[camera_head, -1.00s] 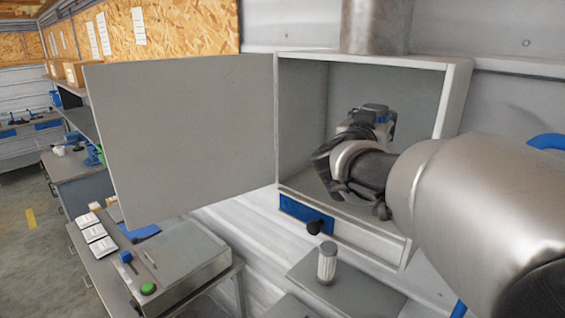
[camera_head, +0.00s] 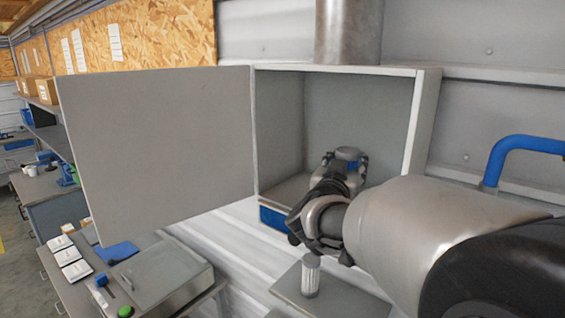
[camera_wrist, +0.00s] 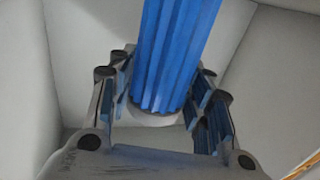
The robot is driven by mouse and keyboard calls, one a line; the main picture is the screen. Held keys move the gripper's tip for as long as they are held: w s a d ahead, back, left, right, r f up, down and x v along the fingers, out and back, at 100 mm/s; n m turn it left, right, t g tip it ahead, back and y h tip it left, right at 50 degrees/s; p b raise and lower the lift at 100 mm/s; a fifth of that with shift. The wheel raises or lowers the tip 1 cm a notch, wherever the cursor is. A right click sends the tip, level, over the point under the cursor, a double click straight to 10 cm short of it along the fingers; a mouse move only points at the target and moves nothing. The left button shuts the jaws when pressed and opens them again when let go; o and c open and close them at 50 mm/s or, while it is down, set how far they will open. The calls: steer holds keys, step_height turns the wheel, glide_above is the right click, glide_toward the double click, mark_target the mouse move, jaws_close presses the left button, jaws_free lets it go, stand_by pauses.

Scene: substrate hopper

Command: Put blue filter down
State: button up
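The blue filter (camera_wrist: 178,50) is a ribbed blue cylinder with a pale end. In the wrist view it stands between the two fingers of my gripper (camera_wrist: 162,98), which look closed on its sides. In the head view my gripper (camera_head: 343,168) is inside the open grey hopper box (camera_head: 428,110), low in its right part.
The box door (camera_head: 155,150) stands wide open to the left. A bench with a grey case (camera_head: 160,275) is at lower left. A blue pipe (camera_head: 525,145) is at right.

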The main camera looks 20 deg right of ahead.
steer(key=o, duration=0.4)
steer(key=v, duration=1.2)
steer(key=s+a+f+n+y, duration=0.2)
steer(key=a+f+n+y, duration=0.15)
steer(key=a+y, duration=0.3)
steer(key=s+a+f+n+y, duration=0.2)
steer(key=a+n+y, duration=0.2)
steer(key=a+y, duration=0.25)
steer(key=s+d+f+g+h, duration=0.1)
steer(key=s+f+g, duration=0.4)
steer(key=s, duration=0.5)
steer(key=s+d+f+g+h, duration=0.1)
steer(key=s+f+g, duration=0.3)
steer(key=s+f, duration=0.5)
steer(key=shift+s+d+g+b, duration=0.3)
steer(key=shift+s+d+g, duration=0.1)
steer(key=shift+s+d, duration=0.35)
